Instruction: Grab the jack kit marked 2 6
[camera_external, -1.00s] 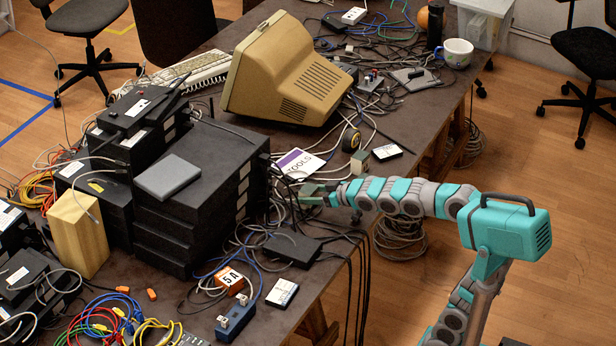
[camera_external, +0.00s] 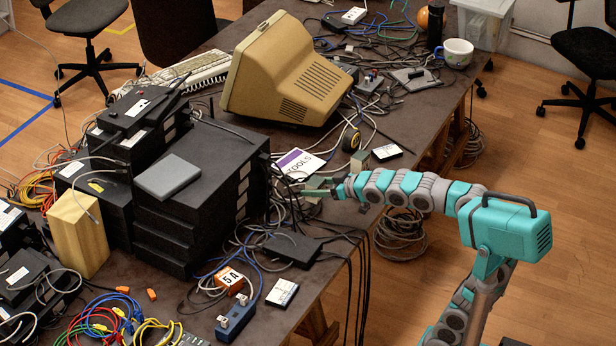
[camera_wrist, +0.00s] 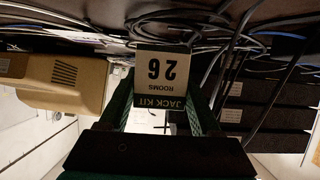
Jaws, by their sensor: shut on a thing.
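The jack kit (camera_wrist: 162,78) shows in the wrist view as a small box with a pale label reading "26", "ROOMS" and "JACK KIT", upside down in that picture. It sits between the two green fingers of my gripper (camera_wrist: 163,112), which is shut on it. In the external view my gripper (camera_external: 318,187) is over the table's right edge, beside the cables and just below the purple and white "TOOLS" card (camera_external: 300,163). The kit is too small and covered to make out clearly there.
Black boxes (camera_external: 205,180) are stacked left of my gripper. A beige monitor (camera_external: 290,75) stands behind it. Loose cables and a flat black box (camera_external: 292,249) lie near the edge. An orange "5 A" box (camera_external: 229,279) is toward the front.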

